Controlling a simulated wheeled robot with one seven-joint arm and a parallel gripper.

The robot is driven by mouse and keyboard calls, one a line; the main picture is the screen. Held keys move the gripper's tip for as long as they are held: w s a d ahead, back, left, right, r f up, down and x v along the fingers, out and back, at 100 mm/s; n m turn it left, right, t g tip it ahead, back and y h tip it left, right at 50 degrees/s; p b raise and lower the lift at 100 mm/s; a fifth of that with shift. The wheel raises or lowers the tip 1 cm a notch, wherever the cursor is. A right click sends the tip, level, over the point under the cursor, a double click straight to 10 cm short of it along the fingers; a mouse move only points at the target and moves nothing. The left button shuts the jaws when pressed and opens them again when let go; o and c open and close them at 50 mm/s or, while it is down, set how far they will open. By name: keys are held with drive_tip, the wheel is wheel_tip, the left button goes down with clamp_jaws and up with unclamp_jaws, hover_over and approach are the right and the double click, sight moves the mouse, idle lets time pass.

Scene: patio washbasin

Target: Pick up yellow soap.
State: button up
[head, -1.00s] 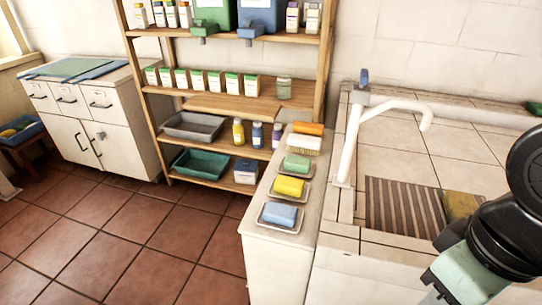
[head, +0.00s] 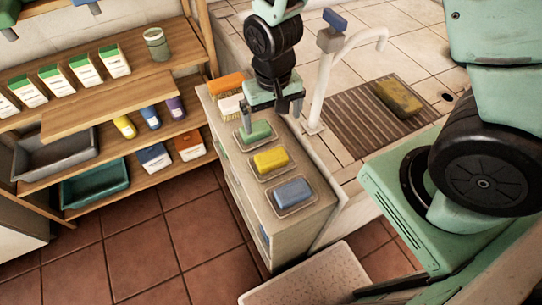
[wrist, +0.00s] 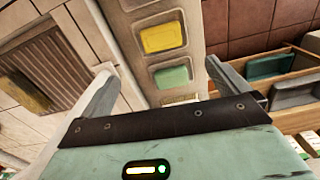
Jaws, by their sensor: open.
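The yellow soap (head: 271,159) lies in a shallow dish on the narrow counter, between the green soap (head: 255,131) and the blue soap (head: 292,193). In the wrist view the yellow soap (wrist: 163,37) is near the top, ahead of my fingers, with the green soap (wrist: 171,76) nearer to me. My gripper (head: 270,112) is open and empty, pointing down above the green soap's end of the row. In the wrist view my gripper's fingers (wrist: 160,78) are spread wide apart. Nothing is between them in grip.
An orange item (head: 226,84) and a brush lie at the counter's far end, beside my gripper. The white tap (head: 325,85) rises close on the right, by the basin with a ribbed mat (head: 360,125). Shelves (head: 110,105) with bottles and boxes stand left.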

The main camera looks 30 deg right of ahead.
drive_tip(key=p, duration=0.2)
hover_over(271, 157)
wheel_tip(271, 157, down, 11)
drive_tip(key=shift+d+r, duration=0.1)
drive_tip(key=shift+d, duration=0.05)
drive_tip(key=shift+f+p, duration=0.7)
drive_tip(key=shift+f, duration=2)
drive_tip(key=c, duration=1)
